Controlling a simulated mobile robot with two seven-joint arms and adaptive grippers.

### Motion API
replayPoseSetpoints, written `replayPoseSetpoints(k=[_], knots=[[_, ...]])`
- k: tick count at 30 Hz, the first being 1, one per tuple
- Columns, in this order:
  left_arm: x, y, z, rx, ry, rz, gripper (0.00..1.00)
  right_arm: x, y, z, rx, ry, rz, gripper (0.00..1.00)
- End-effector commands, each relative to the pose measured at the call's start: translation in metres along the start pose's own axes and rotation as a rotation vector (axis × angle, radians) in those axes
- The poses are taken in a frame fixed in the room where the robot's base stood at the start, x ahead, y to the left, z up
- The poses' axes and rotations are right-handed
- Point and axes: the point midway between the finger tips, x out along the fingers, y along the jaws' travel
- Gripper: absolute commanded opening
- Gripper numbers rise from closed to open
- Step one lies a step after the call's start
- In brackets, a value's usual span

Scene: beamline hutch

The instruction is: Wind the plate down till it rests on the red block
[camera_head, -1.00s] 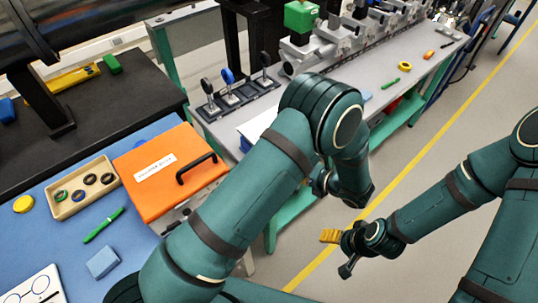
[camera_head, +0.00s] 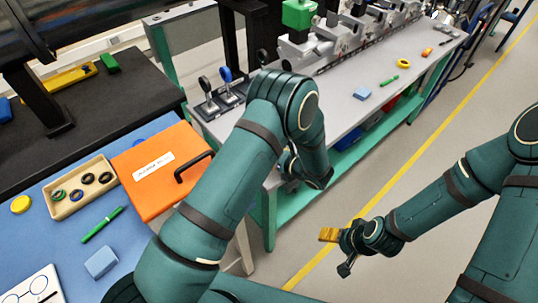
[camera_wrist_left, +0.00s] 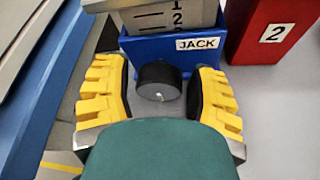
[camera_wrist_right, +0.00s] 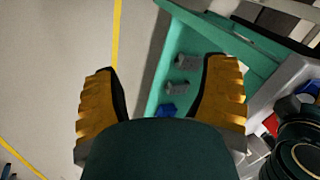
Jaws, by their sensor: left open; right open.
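In the left wrist view, the jack (camera_wrist_left: 150,52) has a blue base with a "JACK" label and a grey face with a scale of numbers. A black round knob (camera_wrist_left: 158,82) sticks out of its front. My left gripper (camera_wrist_left: 157,88) is open, with its yellow fingers on either side of the knob and a gap on each side. The red block (camera_wrist_left: 272,30), marked "2", stands right of the jack; its top is cut off. The plate is not clearly in view. My left gripper is hidden behind my arm in the head view.
A grey bench (camera_head: 400,85) with a green frame carries optics and small parts. At left, a blue mat (camera_head: 60,240) holds an orange case (camera_head: 150,175), a tray of rings (camera_head: 65,207), a green pen and a blue block.

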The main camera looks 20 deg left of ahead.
Motion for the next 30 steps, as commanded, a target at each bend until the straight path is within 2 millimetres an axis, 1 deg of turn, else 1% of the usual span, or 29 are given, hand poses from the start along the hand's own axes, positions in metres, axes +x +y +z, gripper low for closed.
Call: replayPoseSetpoints(k=[1,2,3,5,6,12,15,25,30], knots=[[0.000,0.000,0.000,0.000,0.000,0.000,0.60,0.000,0.000,0.000,0.000,0.000,0.000,0.73],[0.000,0.000,0.000,0.000,0.000,0.000,0.49,0.000,0.000,0.000,0.000,0.000,0.000,0.73],[0.000,0.000,0.000,0.000,0.000,0.000,0.35,0.000,0.000,0.000,0.000,0.000,0.000,0.73],[0.000,0.000,0.000,0.000,0.000,0.000,0.14,0.000,0.000,0.000,0.000,0.000,0.000,0.73],[0.000,0.000,0.000,0.000,0.000,0.000,0.05,0.000,0.000,0.000,0.000,0.000,0.000,0.73],[0.000,0.000,0.000,-0.002,0.000,-0.001,0.05,0.000,0.000,0.000,0.000,0.000,0.000,0.73],[0.000,0.000,-0.001,-0.028,-0.003,-0.013,0.05,0.004,0.002,0.001,-0.001,-0.002,0.000,0.73],[0.001,0.000,-0.003,-0.290,-0.003,-0.122,0.05,0.032,0.012,0.014,-0.008,-0.028,-0.003,0.73],[0.001,0.002,-0.002,-0.362,-0.002,-0.151,0.05,0.038,0.015,0.018,-0.011,-0.036,-0.004,0.73]])
